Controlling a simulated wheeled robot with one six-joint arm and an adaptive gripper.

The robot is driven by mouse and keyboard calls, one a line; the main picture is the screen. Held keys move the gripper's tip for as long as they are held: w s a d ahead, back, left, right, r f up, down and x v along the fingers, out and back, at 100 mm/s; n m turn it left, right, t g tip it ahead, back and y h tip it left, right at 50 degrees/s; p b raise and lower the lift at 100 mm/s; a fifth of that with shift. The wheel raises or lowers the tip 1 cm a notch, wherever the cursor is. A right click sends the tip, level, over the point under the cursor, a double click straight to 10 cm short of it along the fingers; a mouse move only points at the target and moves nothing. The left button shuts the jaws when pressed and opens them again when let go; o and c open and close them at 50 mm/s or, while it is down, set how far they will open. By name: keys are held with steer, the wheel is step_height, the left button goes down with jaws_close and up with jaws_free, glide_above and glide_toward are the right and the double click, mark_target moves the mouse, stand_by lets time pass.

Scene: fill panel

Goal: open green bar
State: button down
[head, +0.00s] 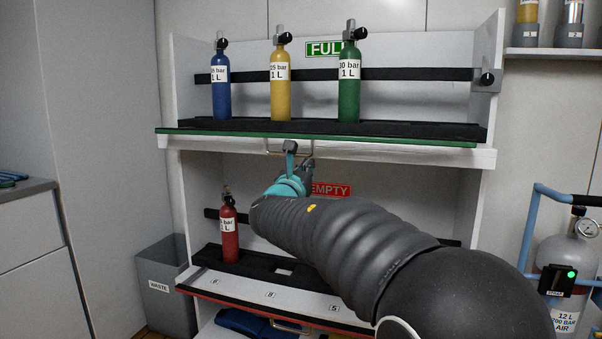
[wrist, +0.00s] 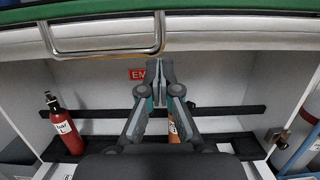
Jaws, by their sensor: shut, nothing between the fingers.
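The green bar (head: 400,141) runs along the front edge of the upper shelf and crosses the top of the wrist view (wrist: 220,38). A metal loop handle (wrist: 105,51) hangs below it and also shows in the head view (head: 272,150). My gripper (wrist: 160,66) is shut with nothing between its fingers. Its tips point up, just below the right end of the handle in the wrist view. In the head view my gripper (head: 291,150) overlaps the handle. I cannot tell whether they touch.
A red cylinder (head: 229,233) stands on the lower shelf, with an orange one (wrist: 178,131) behind my gripper. A waste bin (head: 165,285) is at left.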

mark_target(308, 135)
steer(key=r, duration=0.2)
steer(key=r+p, duration=0.1)
steer(key=shift+w+d+r, duration=0.1)
steer(key=shift+w+r, duration=0.25)
steer(key=shift+r, duration=0.25)
step_height(308, 135, up, 3)
steer(key=shift+r+p, duration=0.2)
steer(key=shift+p, duration=0.7)
